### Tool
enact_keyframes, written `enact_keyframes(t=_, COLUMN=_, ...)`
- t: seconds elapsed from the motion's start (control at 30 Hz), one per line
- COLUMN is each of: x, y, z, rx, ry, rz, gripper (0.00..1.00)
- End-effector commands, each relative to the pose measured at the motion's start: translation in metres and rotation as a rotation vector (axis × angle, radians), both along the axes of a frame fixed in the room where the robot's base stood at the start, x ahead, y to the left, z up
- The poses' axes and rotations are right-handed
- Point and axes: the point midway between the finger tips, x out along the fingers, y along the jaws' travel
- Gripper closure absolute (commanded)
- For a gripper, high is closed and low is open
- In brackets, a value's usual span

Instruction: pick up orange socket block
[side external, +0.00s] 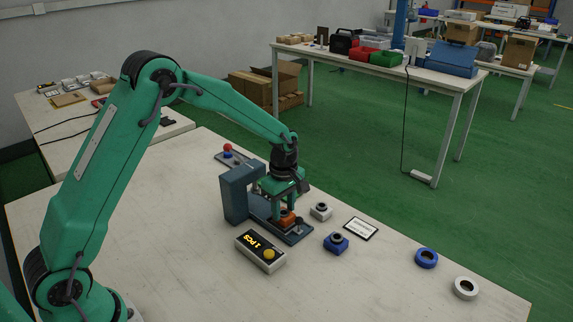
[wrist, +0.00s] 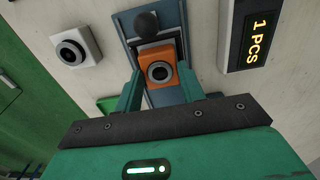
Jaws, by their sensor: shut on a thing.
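The orange socket block (wrist: 159,72) shows in the wrist view between the two green fingers of my gripper (wrist: 158,84). It is a squarish block with a dark round socket on top. In the side view the orange block (side external: 287,218) is at the blue-grey press-like fixture (side external: 236,194), over its base plate. My gripper (side external: 284,203) points down on it and is shut on it. I cannot tell whether the block touches the plate. The fingers hide part of its sides.
A white socket block (side external: 321,211) and a blue socket block (side external: 336,242) stand right of the fixture. A display box (side external: 261,250) reading "1 PCS" stands in front. A blue ring (side external: 427,258), a white ring (side external: 465,288) and a label card (side external: 361,228) lie further right. The front table area is clear.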

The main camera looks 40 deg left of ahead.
Motion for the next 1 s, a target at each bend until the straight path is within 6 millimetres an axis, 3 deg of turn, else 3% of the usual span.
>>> enact_keyframes(t=0.23, x=0.001, y=0.0, z=0.016, rx=0.0, ry=-0.003, rz=0.0, gripper=0.88)
enact_keyframes(t=0.43, x=0.0, y=-0.001, z=0.044, rx=0.0, ry=-0.005, rz=-0.001, gripper=0.88)
enact_keyframes(t=1.0, x=-0.05, y=-0.083, z=0.098, rx=0.0, ry=-0.002, rz=-0.003, gripper=0.88)
